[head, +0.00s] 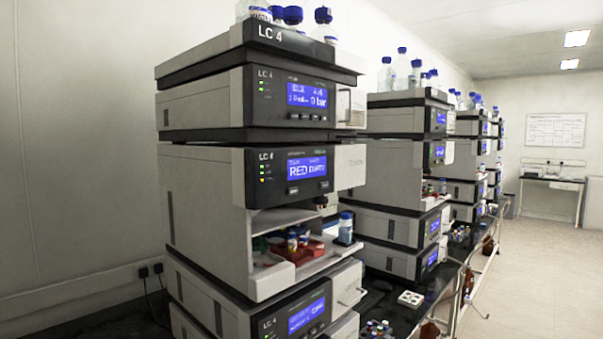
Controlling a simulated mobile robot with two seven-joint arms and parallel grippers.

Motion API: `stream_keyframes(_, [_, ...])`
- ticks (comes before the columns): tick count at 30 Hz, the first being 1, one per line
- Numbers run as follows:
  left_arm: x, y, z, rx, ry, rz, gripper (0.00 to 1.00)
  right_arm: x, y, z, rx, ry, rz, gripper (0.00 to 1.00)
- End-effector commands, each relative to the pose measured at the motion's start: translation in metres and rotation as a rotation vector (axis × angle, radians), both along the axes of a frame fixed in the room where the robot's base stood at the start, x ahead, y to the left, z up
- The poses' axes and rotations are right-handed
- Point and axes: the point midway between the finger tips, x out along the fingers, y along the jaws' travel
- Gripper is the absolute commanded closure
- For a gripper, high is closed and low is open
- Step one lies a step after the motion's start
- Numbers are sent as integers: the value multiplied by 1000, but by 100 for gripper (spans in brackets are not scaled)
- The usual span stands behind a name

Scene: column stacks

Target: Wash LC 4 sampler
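The LC 4 stack stands in the near left of the head view. Its top module (248,98) has a blue screen with "IDLE" and "0 bar". The LC 4 sampler (205,200) is the module below it; its blue screen (307,168) reads "RED" and a second word, perhaps "DIRTY". The sampler's front bay is open. Inside is a red rack (300,254) with several small vials, and greenish items behind it. A blue-capped bottle (345,229) stands upright at the bay's right side. Neither of my grippers is in view.
Blue-capped bottles (324,27) stand on top of the stack. Similar stacks (400,160) recede along the dark bench. A white tray with round wells (411,298) and small vials (378,327) are on the bench. The floor (535,275) to the right is clear.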

Motion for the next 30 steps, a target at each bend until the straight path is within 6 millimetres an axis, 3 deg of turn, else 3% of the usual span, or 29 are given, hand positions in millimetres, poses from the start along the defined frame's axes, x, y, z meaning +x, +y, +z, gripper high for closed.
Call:
stream_keyframes(8, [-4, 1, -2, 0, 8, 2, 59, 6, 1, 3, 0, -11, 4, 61])
stream_keyframes(17, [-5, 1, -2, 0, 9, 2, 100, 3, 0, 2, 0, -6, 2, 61])
stream_keyframes(30, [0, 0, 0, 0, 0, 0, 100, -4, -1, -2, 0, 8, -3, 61])
